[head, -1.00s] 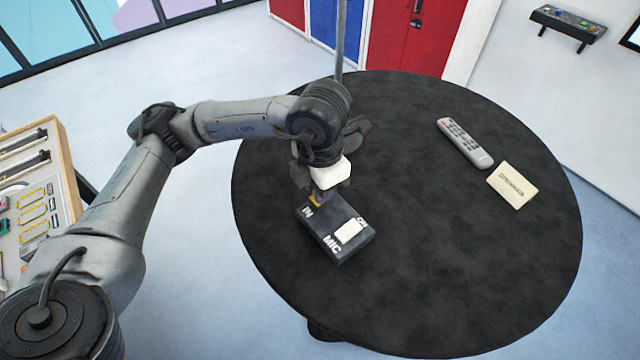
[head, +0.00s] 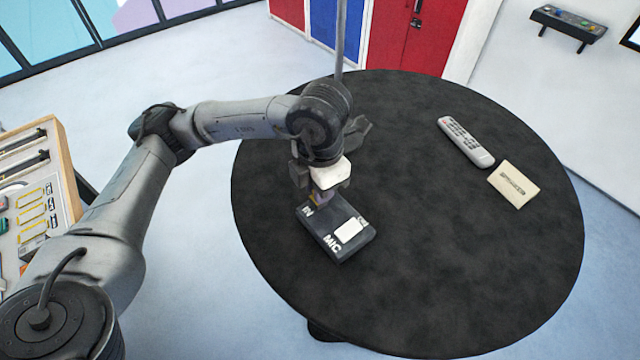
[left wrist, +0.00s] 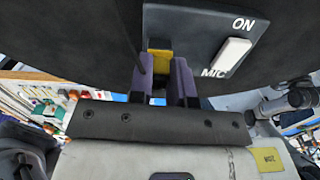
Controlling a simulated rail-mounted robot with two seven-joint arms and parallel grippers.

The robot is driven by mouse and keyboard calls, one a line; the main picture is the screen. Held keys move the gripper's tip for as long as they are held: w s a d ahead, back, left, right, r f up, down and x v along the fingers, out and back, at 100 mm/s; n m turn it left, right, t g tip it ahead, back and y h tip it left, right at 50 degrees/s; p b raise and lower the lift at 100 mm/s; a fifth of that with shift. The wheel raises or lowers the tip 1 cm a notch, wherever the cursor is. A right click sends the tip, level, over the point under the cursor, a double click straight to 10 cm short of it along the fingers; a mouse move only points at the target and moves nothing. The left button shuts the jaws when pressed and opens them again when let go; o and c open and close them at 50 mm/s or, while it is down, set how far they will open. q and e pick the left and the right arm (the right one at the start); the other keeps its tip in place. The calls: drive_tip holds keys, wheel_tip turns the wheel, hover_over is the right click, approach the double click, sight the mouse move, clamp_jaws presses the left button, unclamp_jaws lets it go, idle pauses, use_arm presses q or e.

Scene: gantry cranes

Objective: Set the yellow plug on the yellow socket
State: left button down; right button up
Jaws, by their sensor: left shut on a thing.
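A black box (head: 327,240) with white lettering, MIC among it, and a white switch (head: 351,229) lies on the round black table. It also shows in the left wrist view (left wrist: 205,22), where ON can be read. My left gripper (head: 319,196) points down over the box's upper-left end. In the left wrist view its purple fingers (left wrist: 162,80) are shut on a yellow block, the yellow plug (left wrist: 160,57), which appears against the box's edge. I cannot tell whether the plug is seated. No separate yellow socket can be made out. My right gripper is not in view.
A wooden-edged tray of parts (head: 30,205) stands at the far left, below my left arm.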

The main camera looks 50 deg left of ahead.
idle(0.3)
use_arm(q)
drive_tip(key=c, duration=1.1)
unclamp_jaws()
drive_tip(key=shift+o, duration=0.6)
drive_tip(key=shift+o, duration=0.4)
drive_tip(key=o, duration=0.4)
drive_tip(key=shift+r+p, duration=1.9)
drive_tip(key=shift+r, duration=0.9)
drive_tip(key=shift+r+p, duration=0.4)
drive_tip(key=shift+r, duration=0.25)
